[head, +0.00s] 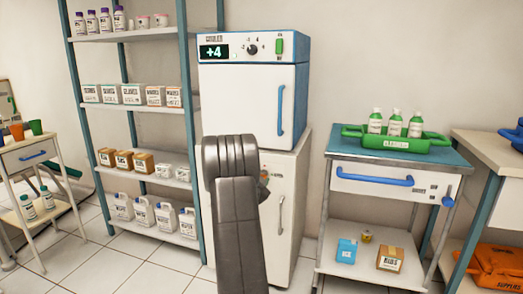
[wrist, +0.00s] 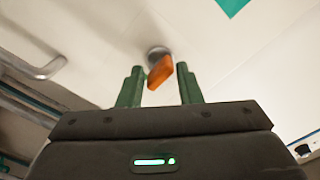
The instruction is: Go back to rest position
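My gripper (wrist: 158,82) shows in the wrist view with its two green fingers spread apart. A tilted orange latch on a round grey mount (wrist: 160,72) appears between the fingertips, and neither finger visibly touches it. I cannot tell the depth between them. In the head view my dark arm rises in front of the white lower cabinet (head: 300,190), and my gripper is hidden behind it. A small orange part (head: 264,177) shows on that cabinet beside the arm.
A white cooler (head: 250,105) reading +4 stands on the cabinet. A shelf rack (head: 150,185) with boxes and jugs is at left. At right a cart holds a green tray (head: 435,150) with three bottles. Tiled floor shows at lower left.

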